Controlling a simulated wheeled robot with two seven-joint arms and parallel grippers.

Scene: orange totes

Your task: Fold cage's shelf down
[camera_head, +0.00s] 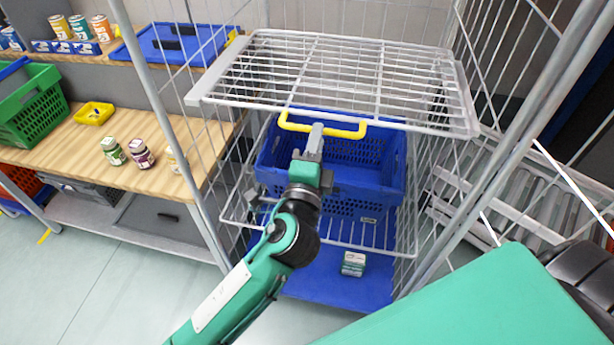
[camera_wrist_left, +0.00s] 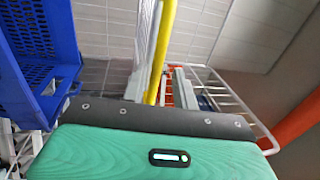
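The cage's wire shelf (camera_head: 345,75) spans the top middle of the head view and looks about level. A yellow handle (camera_head: 355,132) hangs at its front edge. My left gripper (camera_head: 317,135) reaches up to this handle. In the left wrist view, the yellow handle (camera_wrist_left: 162,50) runs between the fingers of my left gripper (camera_wrist_left: 160,88), close to the left finger. A gap shows between the bar and the right finger, so the gripper looks open around the handle. My right gripper is not in view.
A blue crate (camera_head: 345,195) stands inside the cage under the shelf. A small box (camera_head: 353,263) lies on the blue cage floor (camera_head: 320,285). Wire walls and posts (camera_head: 170,120) flank the shelf. A wooden bench (camera_head: 75,150) with jars and a green basket (camera_head: 38,112) stands left.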

